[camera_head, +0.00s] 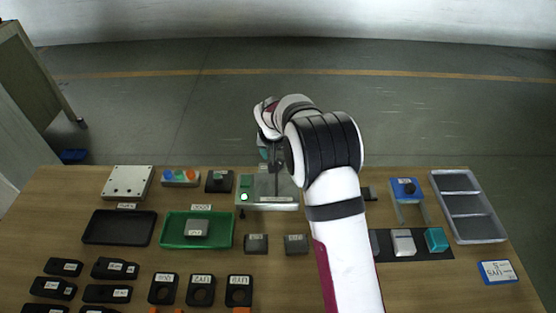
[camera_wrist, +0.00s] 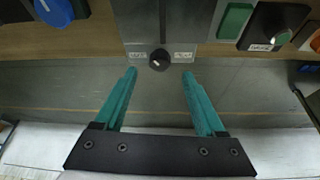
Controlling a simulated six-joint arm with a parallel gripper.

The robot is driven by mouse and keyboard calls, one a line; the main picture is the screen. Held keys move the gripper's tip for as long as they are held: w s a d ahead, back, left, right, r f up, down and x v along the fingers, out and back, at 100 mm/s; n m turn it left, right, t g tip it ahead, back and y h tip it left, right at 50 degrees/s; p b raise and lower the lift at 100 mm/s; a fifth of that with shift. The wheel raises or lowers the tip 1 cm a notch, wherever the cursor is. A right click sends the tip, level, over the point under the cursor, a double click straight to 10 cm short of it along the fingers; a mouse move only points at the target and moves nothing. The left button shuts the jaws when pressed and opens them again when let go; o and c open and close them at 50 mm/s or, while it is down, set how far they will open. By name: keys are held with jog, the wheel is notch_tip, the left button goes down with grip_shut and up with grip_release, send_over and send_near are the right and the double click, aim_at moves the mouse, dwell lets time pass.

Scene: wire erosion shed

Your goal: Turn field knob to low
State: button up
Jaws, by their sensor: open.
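In the wrist view a small round black knob (camera_wrist: 160,59) sits on a grey panel (camera_wrist: 146,22), with a small white label on each side. The label print is too small to read, so I cannot confirm that this is the field knob. A faint light mark shows on the knob, but its setting is unclear. My gripper (camera_wrist: 160,74) is open, its two teal fingers apart. The knob appears centred between the fingertips and just beyond them, with no contact visible. In the head view my gripper (camera_head: 264,150) is mostly hidden by my wrist, at the far side of the grey-green machine (camera_head: 270,205).
In the head view a green tray (camera_head: 165,240) and a black tray (camera_head: 119,241) lie left of the machine.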

jog(key=x, duration=0.5)
jog(key=shift+c, duration=0.2)
grip_shut()
